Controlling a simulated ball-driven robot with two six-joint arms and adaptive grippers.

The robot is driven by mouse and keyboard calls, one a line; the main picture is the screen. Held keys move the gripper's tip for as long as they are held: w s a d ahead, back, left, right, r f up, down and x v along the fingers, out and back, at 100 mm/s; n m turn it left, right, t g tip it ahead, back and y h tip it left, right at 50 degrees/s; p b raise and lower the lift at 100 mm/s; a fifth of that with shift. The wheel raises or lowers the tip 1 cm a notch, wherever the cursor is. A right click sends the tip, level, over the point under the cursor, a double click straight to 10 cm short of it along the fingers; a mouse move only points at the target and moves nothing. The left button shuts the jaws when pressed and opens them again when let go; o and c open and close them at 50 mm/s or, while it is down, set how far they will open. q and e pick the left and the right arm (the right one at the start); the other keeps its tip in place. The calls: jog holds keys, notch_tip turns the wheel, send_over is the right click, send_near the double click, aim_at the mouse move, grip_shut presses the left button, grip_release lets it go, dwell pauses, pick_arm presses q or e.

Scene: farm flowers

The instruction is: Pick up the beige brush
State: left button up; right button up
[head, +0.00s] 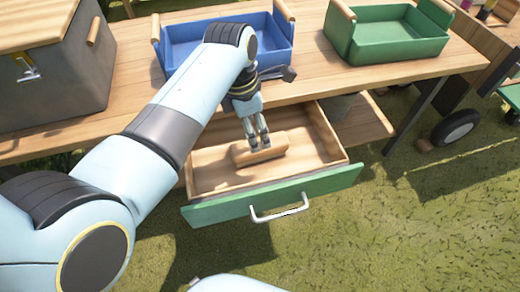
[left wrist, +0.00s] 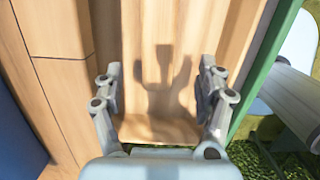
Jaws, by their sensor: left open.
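A beige block-shaped thing, which looks like the beige brush (head: 272,152), lies in the open drawer (head: 213,185) under the table. In the head view my left gripper (head: 258,144) points down into the drawer. Its fingertips overlap the brush in the picture, and I cannot tell if they touch it. In the left wrist view the two fingers of the left gripper (left wrist: 160,92) are wide apart, with a shadow on the wood between them. The brush cannot be made out clearly there. My right gripper is not seen.
The drawer has a green front with a white handle (head: 279,216). On the wooden table (head: 310,83) stand a blue tray (head: 180,62), a green tray (head: 400,47) and a grey box with a wooden lid (head: 50,95). A wheel (head: 456,127) stands at the right. Grass lies in front.

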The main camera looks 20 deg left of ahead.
aim_at(259, 143)
pick_arm(q)
notch_tip(259, 143, down, 2)
jog(key=shift+w+d+f, duration=0.1)
jog(key=f+b, duration=0.2)
jog(key=f, duration=0.1)
jog(key=w+d+f+b, duration=0.1)
jog(key=f, duration=0.1)
jog(key=shift+f, duration=0.1)
jog(key=c, duration=1.3)
